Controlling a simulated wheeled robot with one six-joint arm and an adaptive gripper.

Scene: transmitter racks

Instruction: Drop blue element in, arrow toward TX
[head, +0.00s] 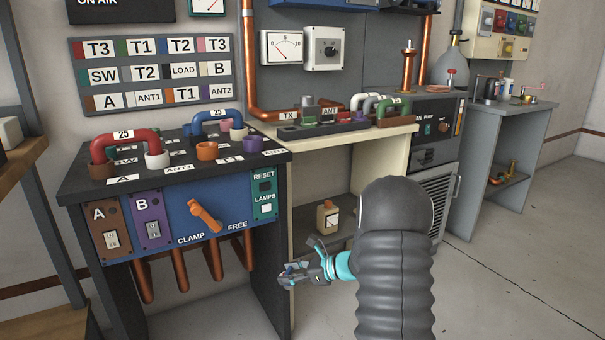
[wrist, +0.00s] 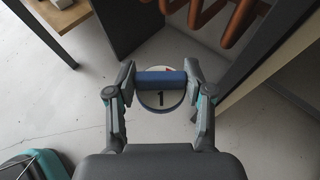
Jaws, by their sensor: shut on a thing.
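My gripper (wrist: 160,88) is shut on the blue element (wrist: 161,76), gripping its blue bar from both sides. The element has a pale round face marked 1, with a small red mark at its far edge; I cannot make out an arrow. The TX label (head: 289,115) and ANT label (head: 329,111) are on the cream bench top, by a dark fixture (head: 322,128) whose opening I cannot make out.
The black patch console (head: 170,165) with a red link (head: 124,143) and a blue link (head: 213,119) stands left. Floor at right is clear.

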